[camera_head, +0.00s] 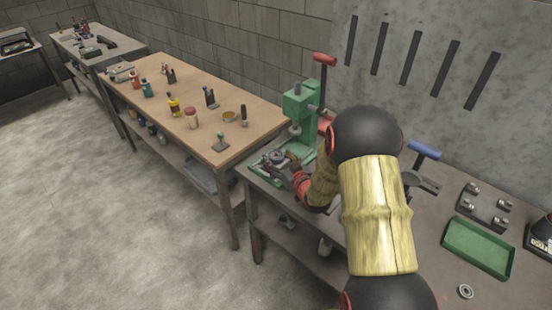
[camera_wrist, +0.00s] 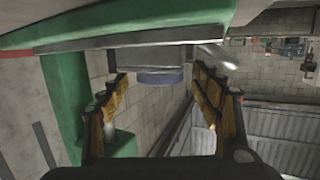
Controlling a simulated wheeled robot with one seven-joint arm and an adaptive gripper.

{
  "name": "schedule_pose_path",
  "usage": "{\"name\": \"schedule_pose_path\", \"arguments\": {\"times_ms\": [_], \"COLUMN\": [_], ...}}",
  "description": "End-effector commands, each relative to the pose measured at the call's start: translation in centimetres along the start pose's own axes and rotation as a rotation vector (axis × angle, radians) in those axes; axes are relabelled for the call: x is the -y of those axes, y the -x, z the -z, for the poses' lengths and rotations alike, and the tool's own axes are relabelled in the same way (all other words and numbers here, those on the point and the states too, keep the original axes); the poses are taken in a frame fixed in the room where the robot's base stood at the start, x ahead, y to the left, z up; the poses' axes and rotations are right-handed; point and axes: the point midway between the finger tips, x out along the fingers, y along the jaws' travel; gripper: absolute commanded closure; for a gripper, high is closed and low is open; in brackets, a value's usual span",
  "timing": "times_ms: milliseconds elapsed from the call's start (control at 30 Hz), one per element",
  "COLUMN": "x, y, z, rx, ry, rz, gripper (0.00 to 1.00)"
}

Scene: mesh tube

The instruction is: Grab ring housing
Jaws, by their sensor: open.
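My gripper (camera_head: 287,165) is at the green arbor press (camera_head: 299,108) on the workbench, partly hidden by my arm. In the wrist view its two yellow-and-black fingers (camera_wrist: 160,90) are spread wide, one on each side. Between and beyond them shows a short blue-grey round piece (camera_wrist: 160,78) under a grey block. I cannot tell whether the fingers touch it. In the head view a small dark round piece (camera_head: 275,156) lies by the gripper tips at the press. I cannot tell surely which piece is the ring housing. A separate metal ring (camera_head: 466,291) lies on the bench at the lower right.
The press's green frame (camera_wrist: 68,100) stands close on the left in the wrist view. A green tray (camera_head: 478,248), a rack of metal cylinders (camera_head: 484,208) and a blue-handled tool (camera_head: 424,150) are on the right. A wooden table (camera_head: 190,85) with bottles stands at left.

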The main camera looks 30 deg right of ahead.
Motion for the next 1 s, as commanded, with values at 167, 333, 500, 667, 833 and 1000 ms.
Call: {"name": "schedule_pose_path", "arguments": {"times_ms": [167, 333, 500, 667, 833, 1000], "x": [0.0, 0.01, 0.01, 0.01, 0.01, 0.01], "y": [0.04, 0.05, 0.05, 0.05, 0.05, 0.06], "z": [0.01, 0.01, 0.01, 0.0, 0.0, 0.0], "rx": [0.0, 0.0, 0.0, 0.0, 0.0, 0.0], "ry": [0.0, 0.0, 0.0, 0.0, 0.0, 0.0], "rz": [0.0, 0.0, 0.0, 0.0, 0.0, 0.0], "gripper": [0.43, 0.52, 0.62, 0.71, 0.81, 0.91]}}
